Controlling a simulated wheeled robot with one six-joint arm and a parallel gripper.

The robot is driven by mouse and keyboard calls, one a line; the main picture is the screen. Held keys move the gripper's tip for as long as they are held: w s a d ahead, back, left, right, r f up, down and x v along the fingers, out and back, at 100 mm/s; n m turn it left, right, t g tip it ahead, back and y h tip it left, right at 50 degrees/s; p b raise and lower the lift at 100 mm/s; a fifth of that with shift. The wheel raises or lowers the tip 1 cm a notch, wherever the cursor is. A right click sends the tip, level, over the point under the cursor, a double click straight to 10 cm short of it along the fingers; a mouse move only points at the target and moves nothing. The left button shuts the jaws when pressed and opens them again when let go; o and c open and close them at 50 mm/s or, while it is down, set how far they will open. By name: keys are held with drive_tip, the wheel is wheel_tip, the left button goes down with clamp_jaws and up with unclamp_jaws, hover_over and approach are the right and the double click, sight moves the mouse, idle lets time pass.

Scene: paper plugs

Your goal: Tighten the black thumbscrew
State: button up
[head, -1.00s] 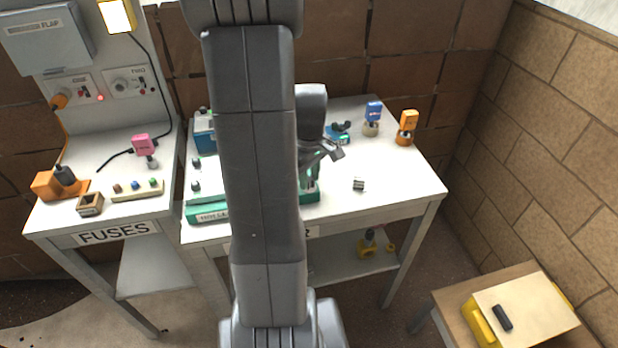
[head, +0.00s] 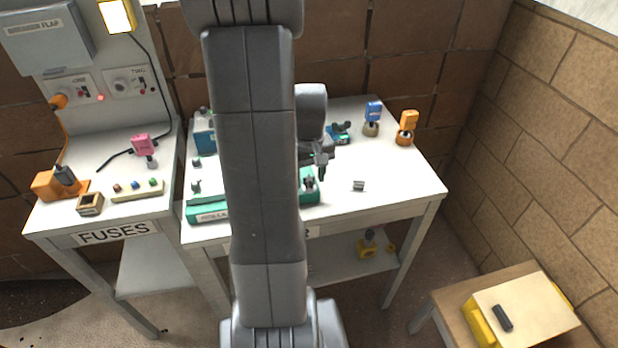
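A green device (head: 207,213) with a label on its front lies on the middle table, and my arm hides its centre. A small dark knob (head: 309,184), which may be the black thumbscrew, stands on its right end. Similar small dark knobs (head: 196,187) show at its left end. My gripper (head: 322,172) points down just above and slightly right of the right-hand knob. I cannot tell whether it touches the knob. Its fingers are too small and dark to tell open from shut.
A small striped piece (head: 358,186) lies right of the device. A blue-topped item (head: 373,112), an orange one (head: 407,128) and a teal one (head: 340,132) stand behind. The table's right front is clear. The fuse table (head: 110,205) adjoins at left.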

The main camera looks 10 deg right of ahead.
sight(309, 178)
idle(0.5)
drive_tip(key=shift+r+p, duration=1.6)
drive_tip(key=shift+r, duration=0.45)
drive_tip(key=n, duration=1.2)
drive_tip(key=shift+f, duration=0.15)
drive_tip(key=shift+f+b, duration=1.65)
drive_tip(key=shift+f, duration=0.3)
